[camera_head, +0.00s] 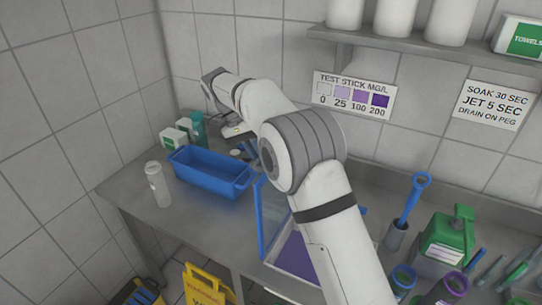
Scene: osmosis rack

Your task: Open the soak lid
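The soak lid (270,214) shows as a clear panel in a blue frame. It stands raised at the left side of a soak basin with purple liquid (294,258). My arm crosses in front and hides much of the basin and the lid's right part. My gripper (236,134) is far back near the wall, above and behind a blue tub, apart from the lid as far as I can see. Its fingers are small and partly hidden, so I cannot tell whether they are open.
The blue tub (208,174) stands left of the lid. A clear bottle (157,184), small white-green boxes (174,137) and a teal bottle (199,128) stand near it. A green jug (447,238) and a blue-handled brush (411,203) stand at right. A shelf (420,46) overhangs the counter.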

